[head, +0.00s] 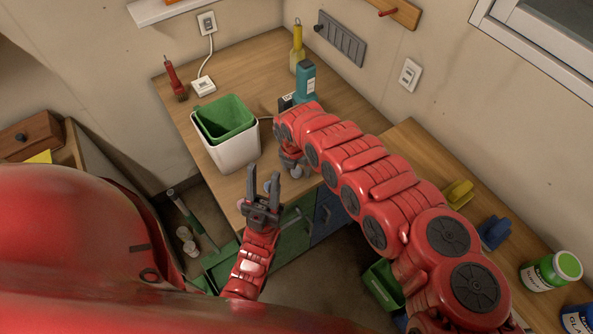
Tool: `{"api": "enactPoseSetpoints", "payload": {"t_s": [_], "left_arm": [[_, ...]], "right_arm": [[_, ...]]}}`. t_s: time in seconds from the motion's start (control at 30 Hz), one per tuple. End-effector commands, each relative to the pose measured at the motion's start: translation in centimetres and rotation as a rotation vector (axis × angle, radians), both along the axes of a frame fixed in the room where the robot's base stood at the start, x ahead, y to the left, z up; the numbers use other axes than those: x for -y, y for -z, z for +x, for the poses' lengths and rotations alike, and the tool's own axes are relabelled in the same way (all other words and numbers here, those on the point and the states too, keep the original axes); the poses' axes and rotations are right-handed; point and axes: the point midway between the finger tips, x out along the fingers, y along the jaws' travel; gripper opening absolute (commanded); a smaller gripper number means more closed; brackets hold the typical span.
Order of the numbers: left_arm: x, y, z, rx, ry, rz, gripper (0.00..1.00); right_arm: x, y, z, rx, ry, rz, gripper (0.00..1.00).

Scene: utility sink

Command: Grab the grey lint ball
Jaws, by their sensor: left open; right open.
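A small round grey thing (296,172), which looks like the grey lint ball, is at the wooden counter's front part, right by my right gripper (290,160). My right gripper points down there. Its fingers are small and partly hidden by my own arm, so I cannot tell whether they touch the ball. My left gripper (263,178) is open, with its fingers pointing up the picture, in front of the counter edge. A small bluish round thing (268,187) shows between its fingers, and a pinkish one (241,203) shows just left of it; neither is clear.
A white bin with a green liner (226,118) stands on the counter (270,70), left of my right gripper. A teal bottle (305,82) and a yellow-handled tool (297,48) stand behind. A red brush (175,80) is at the back left. Jars (551,271) stand far right.

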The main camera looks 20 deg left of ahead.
Motion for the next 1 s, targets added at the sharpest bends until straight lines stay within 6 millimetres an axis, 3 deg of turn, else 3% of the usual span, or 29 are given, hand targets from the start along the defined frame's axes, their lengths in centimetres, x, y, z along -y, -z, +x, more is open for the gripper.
{"api": "enactPoseSetpoints", "payload": {"t_s": [0.07,0.4,1.0], "left_arm": [[0.00,0.00,0.00,0.000,0.000,0.000,0.41],[0.00,0.00,0.00,0.000,0.000,0.000,0.41],[0.00,0.08,0.01,0.000,0.000,0.000,0.41]], "right_arm": [[0.01,-0.01,0.01,0.000,0.000,0.000,0.62],[0.01,-0.03,0.03,0.000,0.001,0.000,0.01],[-0.01,-0.21,0.05,0.000,0.001,0.001,0.00]]}}
